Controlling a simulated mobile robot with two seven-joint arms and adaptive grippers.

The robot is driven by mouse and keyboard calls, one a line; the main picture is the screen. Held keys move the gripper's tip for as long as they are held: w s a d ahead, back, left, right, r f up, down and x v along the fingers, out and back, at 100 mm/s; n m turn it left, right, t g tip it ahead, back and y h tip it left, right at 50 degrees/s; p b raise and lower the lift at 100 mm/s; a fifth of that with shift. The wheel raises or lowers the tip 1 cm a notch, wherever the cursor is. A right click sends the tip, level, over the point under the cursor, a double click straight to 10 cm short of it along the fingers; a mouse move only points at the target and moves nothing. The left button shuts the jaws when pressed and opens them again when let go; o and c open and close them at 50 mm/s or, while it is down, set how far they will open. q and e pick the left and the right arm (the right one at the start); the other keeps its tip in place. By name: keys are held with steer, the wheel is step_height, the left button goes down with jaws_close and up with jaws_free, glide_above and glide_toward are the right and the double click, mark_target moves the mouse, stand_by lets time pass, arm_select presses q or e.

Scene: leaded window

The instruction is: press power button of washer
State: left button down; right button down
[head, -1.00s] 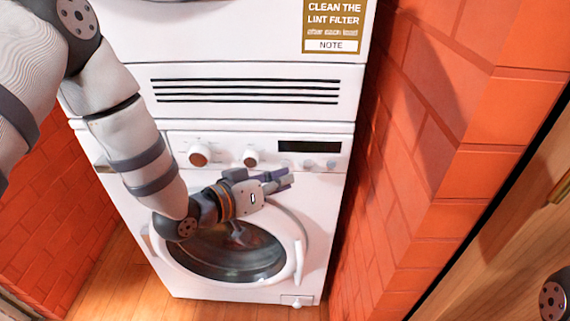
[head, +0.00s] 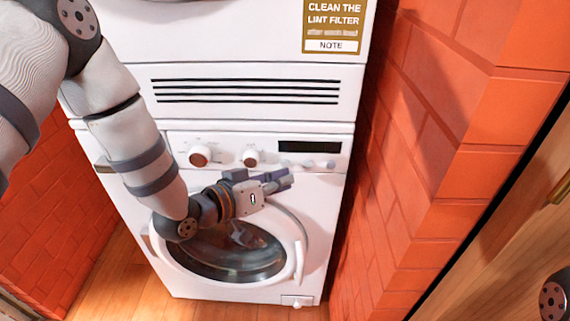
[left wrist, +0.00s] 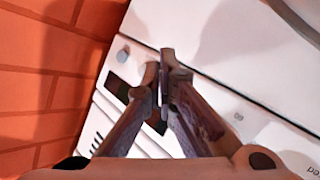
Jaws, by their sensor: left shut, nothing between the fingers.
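The white washer (head: 322,215) has a control panel with two round knobs, a dark display (head: 309,147) and small round grey buttons (head: 331,164) below it. Which button is the power button cannot be read. My left gripper (head: 289,179) is shut and empty, just below the panel's right part and in front of the washer, above the door. In the left wrist view its fingertips (left wrist: 166,54) hide part of the panel; a grey button (left wrist: 123,54) and the dark display (left wrist: 118,86) show to their left. Contact with the washer is not visible. My right gripper is out of view.
A second white appliance (head: 255,90) with a vent and a note label stands on top of the washer. Brick walls (head: 430,170) close in on both sides. The round door (head: 292,262) is shut. A wooden surface (head: 500,240) is at the far right.

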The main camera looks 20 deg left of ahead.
arm_select(q)
steer(key=shift+w+a, duration=0.1)
steer(key=shift+w, duration=0.35)
steer(key=shift+w, duration=0.1)
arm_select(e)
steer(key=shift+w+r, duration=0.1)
arm_select(q)
steer(key=shift+s+p, duration=0.35)
steer(key=shift+s, duration=0.2)
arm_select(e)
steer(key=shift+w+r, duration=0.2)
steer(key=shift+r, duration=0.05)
